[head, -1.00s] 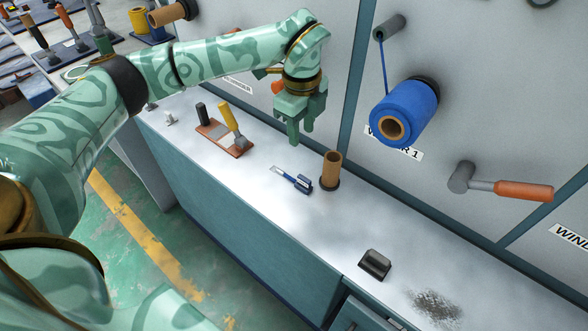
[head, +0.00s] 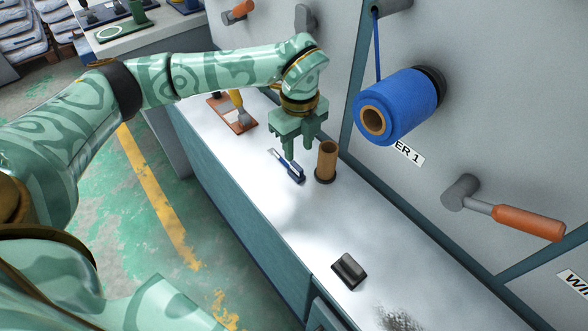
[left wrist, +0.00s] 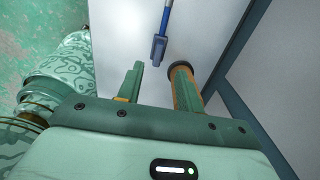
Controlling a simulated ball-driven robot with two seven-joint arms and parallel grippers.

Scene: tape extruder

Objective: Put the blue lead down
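A blue strip (head: 377,50) hangs from a grey roller (head: 391,7) down to a large blue tape roll (head: 404,100) on the wall. I cannot tell for sure that this strip is the blue lead. My left gripper (head: 303,148) is above the bench, left of the roll and apart from the strip. Its fingers are spread with nothing between them; in the left wrist view the gripper (left wrist: 161,75) also shows empty. A blue-handled tool (head: 291,169) lies on the bench below it, also seen in the left wrist view (left wrist: 161,38). My right gripper is out of view.
A brown tube (head: 326,160) stands upright on the bench close to my left gripper. A dark block (head: 348,271) lies nearer. A brown board (head: 232,113) with a yellow-handled scraper lies farther back. An orange-handled lever (head: 527,222) sticks out from the wall. The bench middle is clear.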

